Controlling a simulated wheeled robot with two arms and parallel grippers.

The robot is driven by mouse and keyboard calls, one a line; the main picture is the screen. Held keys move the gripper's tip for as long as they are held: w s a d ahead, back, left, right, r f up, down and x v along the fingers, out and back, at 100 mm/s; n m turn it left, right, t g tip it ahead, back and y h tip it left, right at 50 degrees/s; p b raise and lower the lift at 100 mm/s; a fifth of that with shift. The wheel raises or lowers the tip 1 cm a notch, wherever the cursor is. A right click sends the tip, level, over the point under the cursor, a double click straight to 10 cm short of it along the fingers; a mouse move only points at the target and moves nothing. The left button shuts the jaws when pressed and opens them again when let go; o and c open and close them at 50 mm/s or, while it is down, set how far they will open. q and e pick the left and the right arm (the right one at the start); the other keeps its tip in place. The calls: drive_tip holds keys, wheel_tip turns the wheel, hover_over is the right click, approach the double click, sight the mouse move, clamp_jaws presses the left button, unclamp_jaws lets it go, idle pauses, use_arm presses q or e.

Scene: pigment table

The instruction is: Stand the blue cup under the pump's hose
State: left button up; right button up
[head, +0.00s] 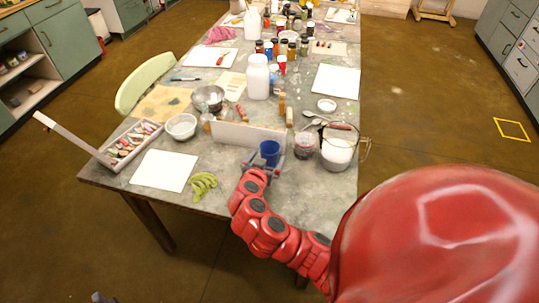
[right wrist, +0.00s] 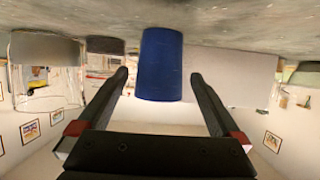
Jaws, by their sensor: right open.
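The blue cup (head: 269,152) stands upright on the grey table near its front edge, before a low pale board. In the right wrist view, which is upside down, the cup (right wrist: 160,62) appears between and just beyond the fingertips. My right gripper (head: 262,166) is open, with its fingers (right wrist: 159,78) reaching toward the cup's near side; I see no firm contact. I cannot make out a pump or hose clearly. A small grey tip (head: 103,298) at the bottom edge may be my left gripper; its jaws cannot be read.
Bottles crowd the far table.

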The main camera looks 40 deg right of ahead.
sight(272, 150)
drive_tip(key=x, duration=0.3)
drive_tip(key=shift+w+d+f+p, duration=0.1)
drive_tip(key=shift+d+f+p, duration=0.05)
drive_tip(key=shift+p, duration=0.2)
drive_tip(key=shift+c, duration=0.3)
drive_tip(key=c, duration=1.3)
drive_tip(key=shift+c, duration=0.2)
